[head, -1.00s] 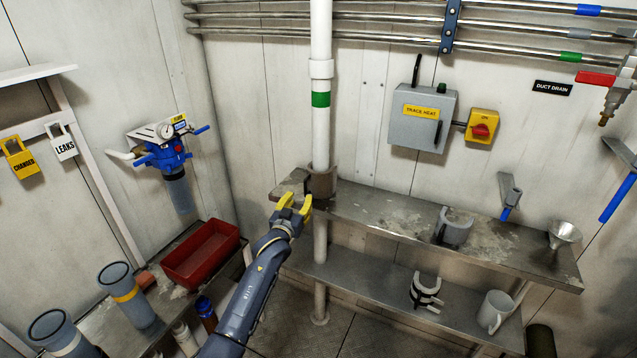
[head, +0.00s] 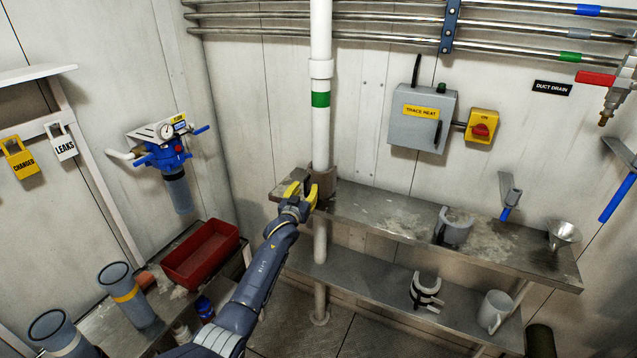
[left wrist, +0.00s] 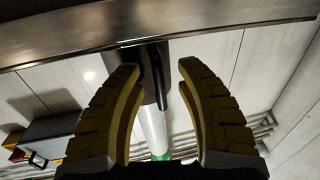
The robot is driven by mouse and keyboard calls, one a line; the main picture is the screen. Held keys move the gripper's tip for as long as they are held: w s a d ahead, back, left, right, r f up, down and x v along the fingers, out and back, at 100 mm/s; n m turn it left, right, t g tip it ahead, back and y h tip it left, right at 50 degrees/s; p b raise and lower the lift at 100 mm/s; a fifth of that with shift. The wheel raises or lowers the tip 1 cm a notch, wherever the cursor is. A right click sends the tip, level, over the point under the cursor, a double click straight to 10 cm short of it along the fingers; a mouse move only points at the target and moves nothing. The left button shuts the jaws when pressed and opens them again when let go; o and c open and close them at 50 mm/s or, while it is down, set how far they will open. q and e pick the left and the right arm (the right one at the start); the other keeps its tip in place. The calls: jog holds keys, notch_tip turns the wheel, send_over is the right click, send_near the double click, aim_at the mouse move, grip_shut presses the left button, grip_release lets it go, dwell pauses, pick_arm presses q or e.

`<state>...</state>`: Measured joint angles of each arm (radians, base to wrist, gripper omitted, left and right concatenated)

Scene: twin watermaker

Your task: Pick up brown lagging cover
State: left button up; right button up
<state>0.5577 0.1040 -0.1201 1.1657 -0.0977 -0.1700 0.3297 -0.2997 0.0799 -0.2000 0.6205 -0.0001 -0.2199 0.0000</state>
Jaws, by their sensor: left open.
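My right gripper is not in view.
The steel upper shelf (head: 375,216) has its front edge close to my left gripper. A grey half-shell (head: 456,228) and a funnel (head: 563,235) stand further right. A banded clamp (head: 427,292) and a mug (head: 494,311) are below. A red tray (head: 200,255) is left.

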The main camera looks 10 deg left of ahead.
pick_arm(q)
grip_shut()
dwell(0.3)
jog(key=shift+r, duration=0.1)
dwell(0.4)
jog(key=shift+r, duration=0.7)
jog(key=s+f, duration=0.1)
jog(key=s, duration=0.9)
jog(key=s+a+f, duration=0.1)
jog(key=s, duration=1)
jog(key=shift+s+a+f, duration=0.15)
jog(key=shift+a+f, duration=0.1)
jog(key=shift+a, duration=0.05)
jog(key=shift+r, duration=0.3)
jog(key=shift+s, duration=0.1)
jog(key=s+a, duration=0.2)
jog(key=s, duration=0.7)
jog(key=shift+s, duration=0.25)
dwell(1.2)
